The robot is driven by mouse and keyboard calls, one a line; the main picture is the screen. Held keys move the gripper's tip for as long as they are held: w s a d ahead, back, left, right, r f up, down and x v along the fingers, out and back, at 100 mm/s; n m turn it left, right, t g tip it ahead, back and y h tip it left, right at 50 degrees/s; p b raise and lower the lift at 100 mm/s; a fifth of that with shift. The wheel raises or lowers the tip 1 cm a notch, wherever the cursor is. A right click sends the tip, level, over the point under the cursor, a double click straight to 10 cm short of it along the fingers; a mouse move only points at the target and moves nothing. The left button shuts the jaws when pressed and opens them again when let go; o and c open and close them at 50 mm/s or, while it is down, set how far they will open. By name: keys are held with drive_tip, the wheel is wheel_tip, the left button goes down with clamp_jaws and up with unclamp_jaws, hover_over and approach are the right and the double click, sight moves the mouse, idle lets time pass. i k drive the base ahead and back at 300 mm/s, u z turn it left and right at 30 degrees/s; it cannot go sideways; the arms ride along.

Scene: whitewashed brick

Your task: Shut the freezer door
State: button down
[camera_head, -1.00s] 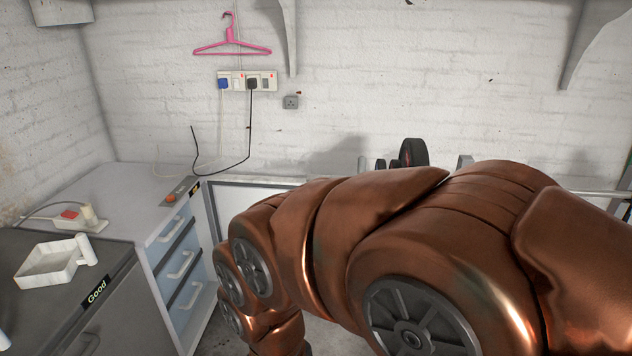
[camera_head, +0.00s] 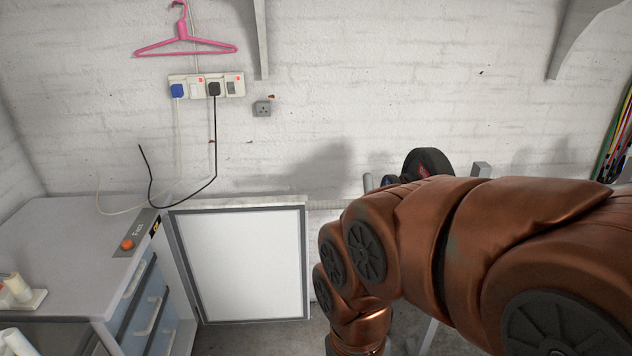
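The freezer (camera_head: 85,235) stands at the left, with a pale top and an orange knob at its front corner. Its front is uncovered, showing several bluish drawers (camera_head: 148,308) with pale handles. A white panel with a grey border, which looks like the freezer door (camera_head: 245,262), stands open from the freezer's far front side, its inner face towards me. My copper-coloured arm reaches in from the right and bends down right of the door, with a small gap between them in the picture. My gripper is out of view below the frame.
A dark-topped unit (camera_head: 42,337) with white things on it stands at the near left. A socket strip (camera_head: 206,86) and a pink hanger (camera_head: 186,45) are on the brick wall. Grey floor shows below the door. Dark round objects (camera_head: 428,163) stand behind my arm.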

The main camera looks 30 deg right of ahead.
sight(244, 259)
drive_tip(key=u, duration=0.05)
drive_tip(key=i, duration=1.1)
drive_tip(key=u, duration=0.5)
